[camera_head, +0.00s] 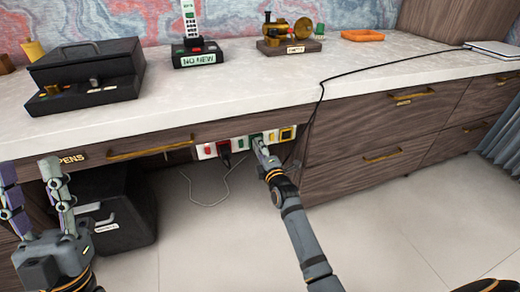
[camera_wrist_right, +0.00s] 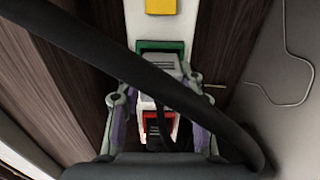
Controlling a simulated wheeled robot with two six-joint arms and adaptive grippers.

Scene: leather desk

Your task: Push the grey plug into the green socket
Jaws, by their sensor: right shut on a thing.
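The green socket (camera_wrist_right: 147,45) sits in a white socket strip (camera_head: 243,145) under the desk's front edge; in the head view its green (camera_head: 255,136) shows just above my right gripper. My right gripper (camera_head: 262,149) reaches up to the strip. In the right wrist view, its fingers (camera_wrist_right: 162,98) are shut on the grey plug (camera_wrist_right: 164,63), which overlaps the lower part of the green socket. I cannot tell how deep the plug sits. A thick black cable crosses in front and hides part of the grip. My left gripper (camera_head: 38,190) is open and empty at the far left.
A red socket with a dark plug (camera_head: 225,151) is left of the green one; yellow sockets (camera_head: 287,133) are to the right. A black cable (camera_head: 330,77) hangs over the desk edge. A black box (camera_head: 115,215) stands below. Drawer handles (camera_head: 150,151) stick out.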

